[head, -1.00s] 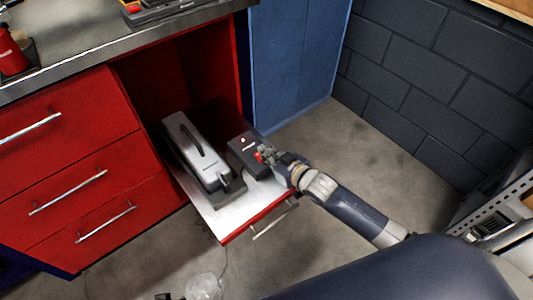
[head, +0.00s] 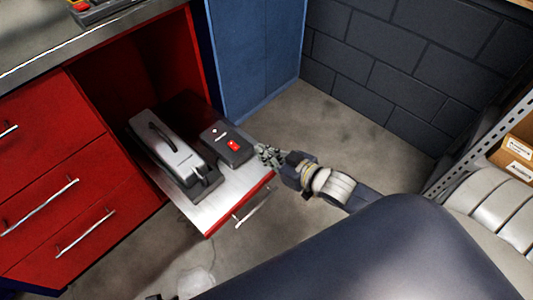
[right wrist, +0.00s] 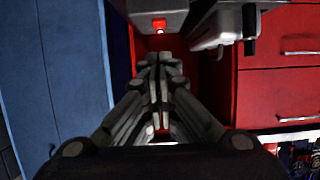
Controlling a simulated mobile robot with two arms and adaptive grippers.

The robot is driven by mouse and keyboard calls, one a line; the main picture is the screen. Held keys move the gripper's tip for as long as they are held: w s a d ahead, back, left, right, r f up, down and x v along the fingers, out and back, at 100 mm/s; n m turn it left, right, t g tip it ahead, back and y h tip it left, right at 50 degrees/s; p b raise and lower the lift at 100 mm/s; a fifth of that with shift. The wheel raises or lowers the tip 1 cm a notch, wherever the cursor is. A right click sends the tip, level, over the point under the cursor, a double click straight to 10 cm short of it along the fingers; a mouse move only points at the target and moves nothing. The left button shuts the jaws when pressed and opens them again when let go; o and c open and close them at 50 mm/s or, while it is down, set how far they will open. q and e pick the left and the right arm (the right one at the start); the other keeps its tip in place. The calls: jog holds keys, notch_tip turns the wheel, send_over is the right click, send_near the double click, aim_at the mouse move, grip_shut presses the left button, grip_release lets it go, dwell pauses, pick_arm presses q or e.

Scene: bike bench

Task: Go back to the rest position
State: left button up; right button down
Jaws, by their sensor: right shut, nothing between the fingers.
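My right gripper (head: 268,154) is shut and empty in the head view. It is just right of the pulled-out drawer, apart from the dark box with the red switch (head: 233,146). In the right wrist view my right gripper's fingers (right wrist: 158,62) are together, with the red switch (right wrist: 158,24) beyond them. My left gripper does not clearly show in the head view.
The drawer (head: 215,217) is open and also holds a grey machine with a black handle (head: 172,152). A red cabinet (head: 60,180) is at left, a blue panel (head: 255,50) behind. A cardboard box (head: 515,155) is at right. Grey floor (head: 330,125) is free beyond my right arm.

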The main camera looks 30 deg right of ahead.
jog(key=shift+s, duration=0.15)
dwell(0.5)
